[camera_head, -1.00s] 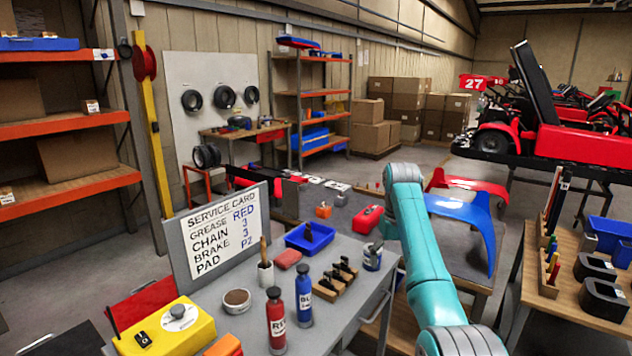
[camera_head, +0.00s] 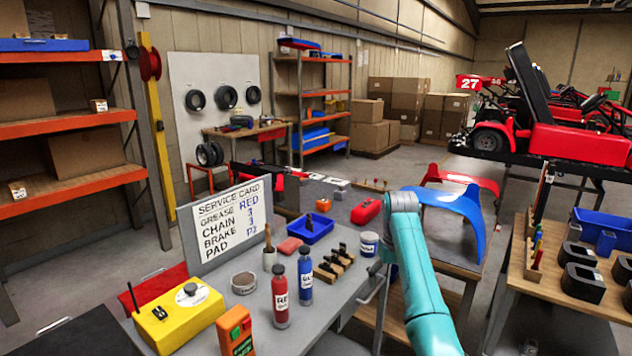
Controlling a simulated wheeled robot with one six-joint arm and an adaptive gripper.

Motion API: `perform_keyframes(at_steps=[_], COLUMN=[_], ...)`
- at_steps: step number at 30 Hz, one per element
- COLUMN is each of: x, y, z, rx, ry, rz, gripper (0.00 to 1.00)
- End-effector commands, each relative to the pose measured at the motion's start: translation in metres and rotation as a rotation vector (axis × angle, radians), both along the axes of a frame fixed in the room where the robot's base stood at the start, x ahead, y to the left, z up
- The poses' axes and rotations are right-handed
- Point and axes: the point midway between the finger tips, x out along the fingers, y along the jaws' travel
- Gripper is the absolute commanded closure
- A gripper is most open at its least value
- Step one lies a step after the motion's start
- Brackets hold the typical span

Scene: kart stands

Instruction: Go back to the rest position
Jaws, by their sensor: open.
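My teal arm (camera_head: 425,290) rises from the bottom right and bends at its grey-teal joint (camera_head: 401,203) above the right side of the workbench. Only a small dark end of my gripper (camera_head: 376,268) shows, left of the arm, near the bench's right edge and just below a white can (camera_head: 369,243). The rest of it is hidden behind the arm. It is open, and I see nothing held. The grey workbench (camera_head: 335,292) carries a service card (camera_head: 226,222) reading grease red, chain 3, brake 3, pad P2.
Near the arm are a red bottle (camera_head: 280,297), a blue bottle (camera_head: 305,275), a wooden block with dark pieces (camera_head: 334,264), a blue tray (camera_head: 311,230) and a red case (camera_head: 366,211). A yellow box (camera_head: 180,318) and an orange device (camera_head: 236,332) stand in front. Blue bodywork (camera_head: 455,212) lies right.

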Motion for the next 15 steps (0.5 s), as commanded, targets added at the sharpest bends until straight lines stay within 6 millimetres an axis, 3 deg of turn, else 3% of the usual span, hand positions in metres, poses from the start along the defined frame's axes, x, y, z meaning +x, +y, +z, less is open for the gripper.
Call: perform_keyframes(at_steps=[8, 15], x=[-0.01, -0.038], y=[0.001, 0.002], z=[-0.08, -0.178], rx=[0.0, 0.0], ry=[-0.066, -0.169], rz=[-0.009, -0.021], gripper=[0.1, 0.1])
